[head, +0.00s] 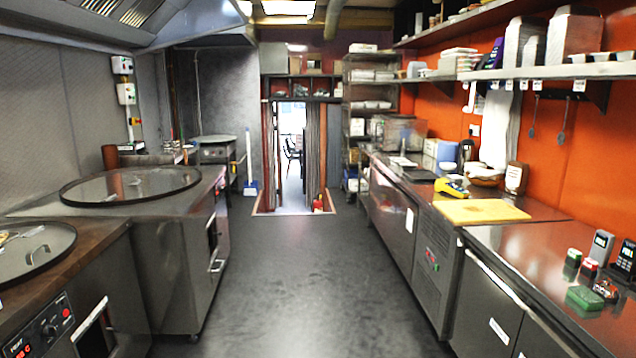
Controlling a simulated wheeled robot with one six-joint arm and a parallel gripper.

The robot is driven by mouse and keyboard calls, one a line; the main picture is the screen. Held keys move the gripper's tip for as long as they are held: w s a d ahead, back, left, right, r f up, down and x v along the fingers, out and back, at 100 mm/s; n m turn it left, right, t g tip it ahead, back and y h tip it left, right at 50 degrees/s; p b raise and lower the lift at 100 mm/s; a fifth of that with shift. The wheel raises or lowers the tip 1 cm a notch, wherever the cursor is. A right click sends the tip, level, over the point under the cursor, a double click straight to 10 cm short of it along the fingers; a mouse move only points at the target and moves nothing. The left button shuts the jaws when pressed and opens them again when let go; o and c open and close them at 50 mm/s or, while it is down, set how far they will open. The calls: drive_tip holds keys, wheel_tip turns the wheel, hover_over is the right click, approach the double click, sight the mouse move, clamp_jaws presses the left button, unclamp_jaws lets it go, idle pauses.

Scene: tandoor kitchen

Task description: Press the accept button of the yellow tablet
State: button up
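I cannot make out a yellow tablet or an accept button in the head view. A small yellow object (451,187) with dark parts lies on the right counter; it is too small to tell what it is. A flat yellow board (481,211) lies nearer on the same counter. At the right edge, a grey upright device (600,246) with a dark screen stands on the steel counter beside a black device (625,260) with keys. My gripper is not in view.
The grey floor aisle (290,270) is clear up to the doorway (292,155). A red object (318,204) stands at its right side. Steel counters (480,300) line the right; round-lidded tandoor units (130,186) line the left. Small green and red items (584,297) lie on the near right counter.

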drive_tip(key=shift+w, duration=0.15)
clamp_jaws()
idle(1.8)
